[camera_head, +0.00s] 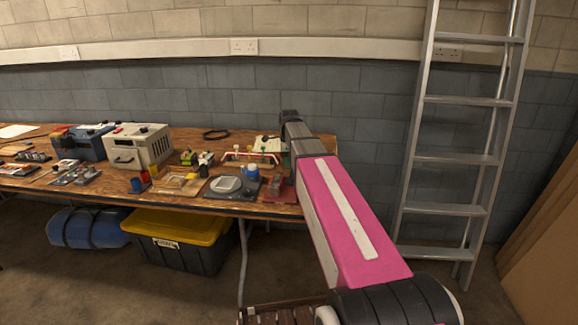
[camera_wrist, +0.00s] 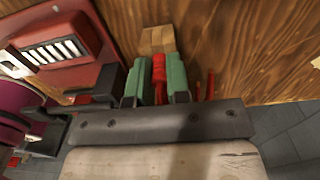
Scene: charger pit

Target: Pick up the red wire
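In the wrist view, a bundled red piece (camera_wrist: 158,72), which looks like the red wire, lies between the two green finger pads of my gripper (camera_wrist: 157,82). It fills most of the gap between the pads, and I cannot tell whether both pads press on it. Thin red strands (camera_wrist: 209,86) show just right of the right pad. A light wooden block (camera_wrist: 157,40) lies just beyond the fingertips. In the head view, my arm reaches over the right end of the table, and the red wire cannot be made out there.
The wooden table (camera_head: 190,140) holds a cream power unit (camera_head: 140,148), a blue unit (camera_head: 85,143), a grey scale (camera_head: 232,187) and small parts. In the wrist view, a red device with white slots (camera_wrist: 55,50) sits close left. A ladder (camera_head: 460,130) stands right of the table.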

